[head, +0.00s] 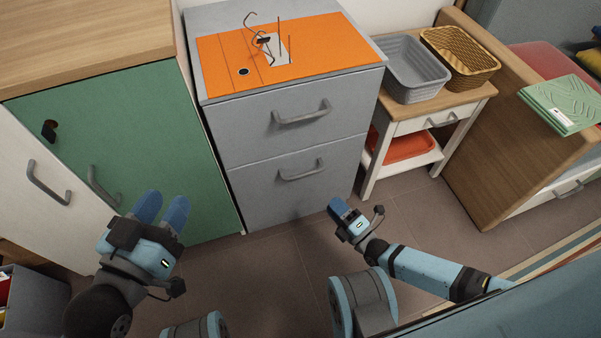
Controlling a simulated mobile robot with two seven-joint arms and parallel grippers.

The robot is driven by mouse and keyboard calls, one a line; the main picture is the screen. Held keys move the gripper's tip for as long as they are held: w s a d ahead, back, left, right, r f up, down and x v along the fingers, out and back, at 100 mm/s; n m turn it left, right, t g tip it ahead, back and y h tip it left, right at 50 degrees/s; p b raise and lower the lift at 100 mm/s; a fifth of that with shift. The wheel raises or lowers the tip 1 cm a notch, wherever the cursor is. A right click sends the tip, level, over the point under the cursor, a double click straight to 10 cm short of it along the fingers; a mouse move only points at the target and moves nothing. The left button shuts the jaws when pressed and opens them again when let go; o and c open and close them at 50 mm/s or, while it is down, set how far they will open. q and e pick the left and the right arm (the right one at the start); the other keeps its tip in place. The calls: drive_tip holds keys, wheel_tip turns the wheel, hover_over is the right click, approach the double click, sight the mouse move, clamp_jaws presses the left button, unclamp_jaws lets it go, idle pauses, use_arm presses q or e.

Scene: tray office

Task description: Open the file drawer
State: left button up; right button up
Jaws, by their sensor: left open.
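A grey file cabinet (215,120) stands at the middle back with two drawers, both closed. The upper drawer (240,122) has a grey bar handle (302,113). The lower drawer (245,190) has a similar handle (301,171). My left gripper (163,205) is open and empty, in front of the green door, left of the cabinet and apart from its handles. My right gripper (341,208) is low in front of the lower drawer, below its handle and seemingly clear of it. Its fingers are seen end-on, so its opening is unclear.
An orange mat (215,60) with a wire stand lies on the cabinet top. A green-doored cupboard (110,130) adjoins on the left. A small side table (460,103) holding a grey basket (412,68) and a wicker basket (460,52) stands right. The floor (275,265) ahead is clear.

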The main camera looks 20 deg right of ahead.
sight(304, 175)
drive_tip(key=b+x, duration=0.4)
drive_tip(key=x, duration=0.9)
drive_tip(key=shift+b, duration=0.35)
use_arm(q)
drive_tip(key=w+m, duration=0.1)
drive_tip(key=w+a+m+t+h, duration=0.1)
drive_tip(key=m, duration=0.1)
drive_tip(key=shift+a+r+t, duration=0.25)
drive_tip(key=shift+r+t, duration=0.05)
drive_tip(key=shift+r, duration=0.05)
use_arm(e)
clamp_jaws()
